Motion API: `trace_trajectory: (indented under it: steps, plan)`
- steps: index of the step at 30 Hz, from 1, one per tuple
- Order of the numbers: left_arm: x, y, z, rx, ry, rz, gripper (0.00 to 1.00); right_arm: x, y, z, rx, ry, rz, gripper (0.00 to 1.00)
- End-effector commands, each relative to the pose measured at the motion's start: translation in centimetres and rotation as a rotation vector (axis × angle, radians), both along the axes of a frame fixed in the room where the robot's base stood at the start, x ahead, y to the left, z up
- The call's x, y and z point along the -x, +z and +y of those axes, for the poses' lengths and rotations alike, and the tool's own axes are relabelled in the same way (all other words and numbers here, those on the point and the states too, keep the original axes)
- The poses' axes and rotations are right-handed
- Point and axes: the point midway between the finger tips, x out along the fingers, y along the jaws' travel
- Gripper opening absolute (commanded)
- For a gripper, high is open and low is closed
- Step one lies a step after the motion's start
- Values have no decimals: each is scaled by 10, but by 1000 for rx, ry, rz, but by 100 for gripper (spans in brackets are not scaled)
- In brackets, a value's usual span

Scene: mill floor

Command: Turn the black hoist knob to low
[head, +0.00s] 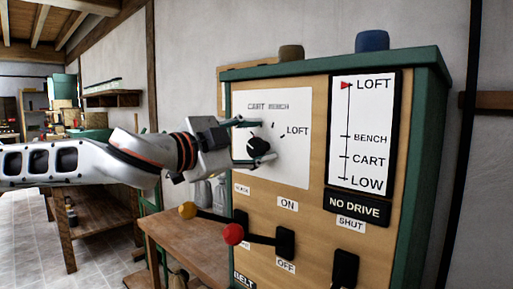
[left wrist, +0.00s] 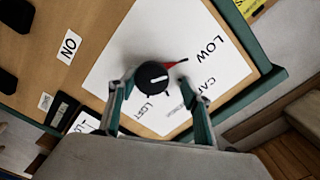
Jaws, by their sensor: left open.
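The black hoist knob (head: 258,147) sits on a white dial plate (head: 292,170) on the upper left of the wooden panel. CART, BENCH and LOFT are legible there in the head view; LOW shows in the left wrist view. My left gripper (head: 262,141) is open at the knob, one finger above and one below it. In the left wrist view, the knob (left wrist: 152,78) lies between the fingertips; contact cannot be told. Its white line points right and slightly up, with a red wedge beside it. The gauge (head: 362,130) has its red marker at LOFT. My right gripper is not in view.
A NO DRIVE sign (head: 357,205) and a black SHUT switch (head: 345,268) are at right. A wooden table (head: 190,243) stands left of the panel.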

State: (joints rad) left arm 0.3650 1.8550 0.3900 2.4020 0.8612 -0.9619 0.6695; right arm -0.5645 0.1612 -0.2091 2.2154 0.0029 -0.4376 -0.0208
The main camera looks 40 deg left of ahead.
Motion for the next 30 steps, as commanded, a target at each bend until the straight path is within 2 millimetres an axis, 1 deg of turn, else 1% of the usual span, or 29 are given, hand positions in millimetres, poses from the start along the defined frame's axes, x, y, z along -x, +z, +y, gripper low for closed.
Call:
trace_trajectory:
  steps: [1,5,6,8,9,10,11,12,13,17,30]
  plan:
    - [1,14,1,-4,3,-10,48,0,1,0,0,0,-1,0]
    - [2,43,1,-6,5,-19,48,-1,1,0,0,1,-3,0]
    - [2,53,1,-7,5,-23,51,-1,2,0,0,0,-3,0]
    - [3,66,1,-7,6,-27,59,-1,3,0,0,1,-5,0]
    - [4,73,1,-7,6,-28,65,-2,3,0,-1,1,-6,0]
    - [4,78,1,-7,6,-31,69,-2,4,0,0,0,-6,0]
    - [4,83,1,-9,6,-32,70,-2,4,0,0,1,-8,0]
    - [5,88,1,-9,6,-32,60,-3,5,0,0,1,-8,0]
    - [5,91,1,-8,4,-30,48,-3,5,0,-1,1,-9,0]
    - [4,94,1,-4,4,-23,48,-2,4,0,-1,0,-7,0]
    - [0,85,1,-1,2,-4,48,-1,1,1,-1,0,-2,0]
